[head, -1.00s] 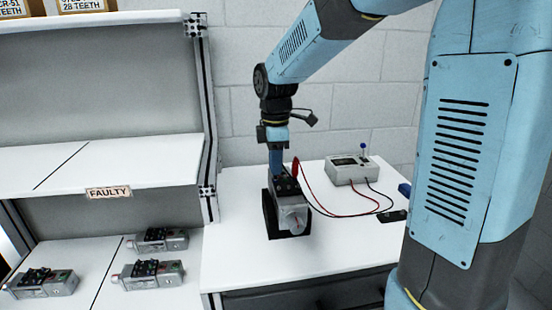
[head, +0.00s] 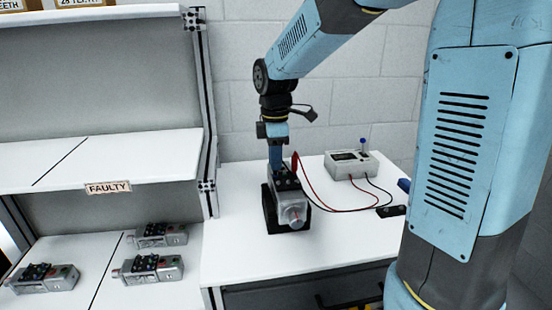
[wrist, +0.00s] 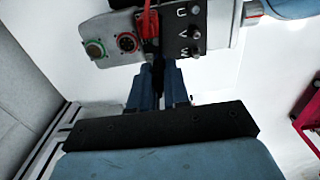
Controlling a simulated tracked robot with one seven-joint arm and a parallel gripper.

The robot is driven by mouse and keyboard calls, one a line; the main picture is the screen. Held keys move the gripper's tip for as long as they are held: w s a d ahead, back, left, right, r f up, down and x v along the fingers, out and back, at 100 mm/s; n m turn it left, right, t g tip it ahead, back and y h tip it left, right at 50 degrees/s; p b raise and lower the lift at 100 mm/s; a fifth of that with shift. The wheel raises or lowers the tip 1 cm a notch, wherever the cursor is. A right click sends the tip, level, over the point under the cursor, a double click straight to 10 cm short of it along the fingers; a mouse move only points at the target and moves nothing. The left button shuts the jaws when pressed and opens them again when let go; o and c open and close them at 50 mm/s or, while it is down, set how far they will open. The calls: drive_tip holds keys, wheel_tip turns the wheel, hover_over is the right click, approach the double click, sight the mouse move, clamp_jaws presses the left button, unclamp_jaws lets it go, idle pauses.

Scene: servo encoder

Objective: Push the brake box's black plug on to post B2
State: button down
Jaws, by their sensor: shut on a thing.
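The brake box (head: 350,164) is a pale box with a blue-knobbed lever at the back of the bench. A red lead and a black lead run from it towards a grey servo motor in a black cradle (head: 270,212). The red plug (wrist: 150,27) stands on the motor's terminal block, beside the letters U, V, W (wrist: 183,32). My gripper (wrist: 158,82) is shut on the black plug (wrist: 158,68), right at the edge of that block. The fingers hide most of the plug. Post B2 is hidden, so I cannot tell whether the plug touches it.
A small black item (head: 391,211) lies on the bench right of the motor. A shelf labelled FAULTY (head: 108,187) stands at left, with several similar motors (head: 155,268) below. The bench front is clear.

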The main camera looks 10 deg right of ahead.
drive_tip(key=shift+f, duration=0.15)
idle(0.8)
drive_tip(key=c, duration=1)
unclamp_jaws()
drive_tip(key=shift+r, duration=3.55)
drive_tip(key=s+d+m+t, duration=0.2)
drive_tip(key=s+d+m, duration=0.2)
drive_tip(key=s+m, duration=0.2)
drive_tip(key=s+d+m+t, duration=0.1)
drive_tip(key=s+d+m, duration=0.3)
drive_tip(key=s+m, duration=0.2)
drive_tip(key=s+d+r+m+t, duration=0.1)
drive_tip(key=s+d+m+t, duration=0.1)
drive_tip(key=s+d+m, duration=0.2)
drive_tip(key=shift+s+d+r+m+t, duration=0.15)
drive_tip(key=shift+s+m, duration=0.35)
drive_tip(key=shift+s, duration=0.7)
drive_tip(key=shift+s+f+m+t, duration=0.15)
drive_tip(key=shift+s+m, duration=0.35)
drive_tip(key=shift+s, duration=0.65)
